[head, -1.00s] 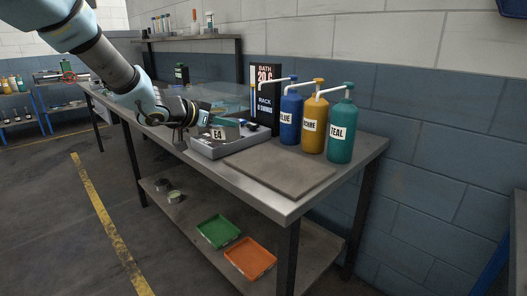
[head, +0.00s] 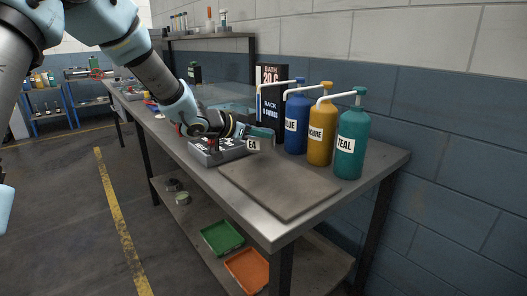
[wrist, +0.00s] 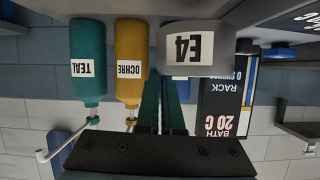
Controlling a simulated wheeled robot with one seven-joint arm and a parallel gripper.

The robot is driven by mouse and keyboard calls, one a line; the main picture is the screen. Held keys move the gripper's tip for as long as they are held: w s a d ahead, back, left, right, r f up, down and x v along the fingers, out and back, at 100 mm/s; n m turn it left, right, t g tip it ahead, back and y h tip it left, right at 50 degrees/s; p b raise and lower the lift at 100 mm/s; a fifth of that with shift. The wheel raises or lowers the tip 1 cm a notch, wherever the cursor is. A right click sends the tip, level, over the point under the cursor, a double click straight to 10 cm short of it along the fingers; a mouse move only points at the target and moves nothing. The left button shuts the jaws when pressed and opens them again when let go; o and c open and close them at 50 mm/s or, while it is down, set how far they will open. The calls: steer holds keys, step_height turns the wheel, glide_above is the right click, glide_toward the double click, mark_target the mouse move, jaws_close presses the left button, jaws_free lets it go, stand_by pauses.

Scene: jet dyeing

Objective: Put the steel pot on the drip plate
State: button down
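The steel pot (wrist: 228,45), a small grey cylinder labelled E4, is at my fingertips and upright. Its label also shows in the head view (head: 253,144). My gripper (wrist: 162,88) has its two teal fingers close together against the pot; in the head view my gripper (head: 262,132) reaches right with it. The exact finger contact is partly hidden. The drip plate (head: 280,190) appears to be the flat grey-brown plate at the bench's near end. It looks bare. The pot appears held near its back left edge, apart from its surface.
Blue (head: 296,118), ochre (head: 321,135) and teal (head: 352,147) pump bottles stand behind the plate, spouts pointing left. A black bath display (head: 270,75) and a grey boxed unit (head: 200,153) are close by. Green (head: 222,238) and orange (head: 246,270) trays lie on the lower shelf.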

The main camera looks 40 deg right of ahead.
mark_target(263, 148)
steer(key=shift+f, duration=2.2)
steer(key=c, duration=1.1)
jaws_free()
steer(key=shift+f, duration=0.1)
steer(key=shift+a, duration=0.1)
